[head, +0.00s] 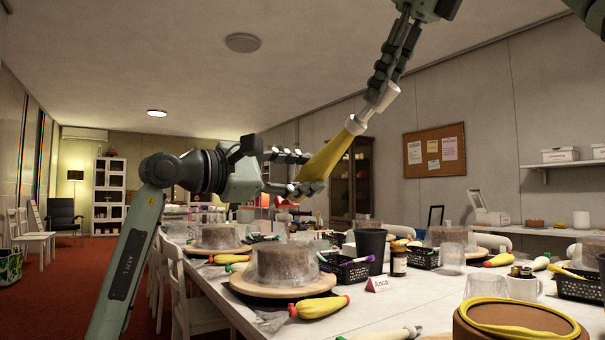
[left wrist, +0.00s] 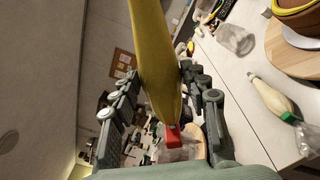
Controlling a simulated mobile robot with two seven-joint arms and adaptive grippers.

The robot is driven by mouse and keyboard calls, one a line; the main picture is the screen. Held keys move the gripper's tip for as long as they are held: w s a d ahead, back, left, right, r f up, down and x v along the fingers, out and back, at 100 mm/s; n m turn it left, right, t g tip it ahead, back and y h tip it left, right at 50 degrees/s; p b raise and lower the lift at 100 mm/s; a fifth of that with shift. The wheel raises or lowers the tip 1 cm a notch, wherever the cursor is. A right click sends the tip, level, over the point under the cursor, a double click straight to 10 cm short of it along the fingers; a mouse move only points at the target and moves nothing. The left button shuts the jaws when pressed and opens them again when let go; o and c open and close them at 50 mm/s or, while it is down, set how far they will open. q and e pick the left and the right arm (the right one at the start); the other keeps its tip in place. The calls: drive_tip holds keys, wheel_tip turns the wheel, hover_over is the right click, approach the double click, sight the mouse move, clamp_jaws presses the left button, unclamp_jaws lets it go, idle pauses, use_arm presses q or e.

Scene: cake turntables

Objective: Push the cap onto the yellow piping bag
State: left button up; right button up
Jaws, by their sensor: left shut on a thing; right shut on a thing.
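The yellow piping bag (head: 328,158) is held tilted above the table, its pale nozzle (head: 356,123) pointing up and right. My left gripper (head: 297,172) is shut around the bag's lower part. The left wrist view shows the bag (left wrist: 155,60) between the fingers, with a red end piece (left wrist: 173,136) near the palm. My right gripper (head: 378,92) reaches down from the top and is shut on the white cap (head: 391,94). The cap is at the nozzle's upper end, roughly in line with it. I cannot tell whether the nozzle is inside it or only close.
Below is a long white table (head: 225,294) with cake turntables (head: 240,285), another yellow bag with a red end (head: 319,307), a dark cup (head: 370,250), black baskets (head: 345,270) and an "Anca" name card (head: 377,285). The air around the held bag is clear.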

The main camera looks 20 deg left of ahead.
drive_tip(key=shift+w+a+f, duration=0.4)
drive_tip(key=shift+a+f, duration=0.1)
drive_tip(key=shift+a, duration=0.15)
drive_tip(key=shift+w+a+f, duration=0.35)
drive_tip(key=shift+a+f, duration=0.15)
drive_tip(key=shift+a, duration=0.1)
idle(1.4)
drive_tip(key=o, duration=1)
drive_tip(key=shift+o, duration=0.2)
drive_tip(key=shift+d+r, duration=0.1)
drive_tip(key=v, duration=0.3)
drive_tip(key=shift+s+d+r, duration=0.1)
drive_tip(key=shift+d, duration=0.05)
drive_tip(key=shift+s+d+r, duration=0.15)
drive_tip(key=shift+d, duration=0.15)
drive_tip(key=shift+s+d, duration=0.35)
drive_tip(key=shift+d, duration=0.15)
drive_tip(key=s+d, duration=0.7)
drive_tip(key=shift+f, duration=0.35)
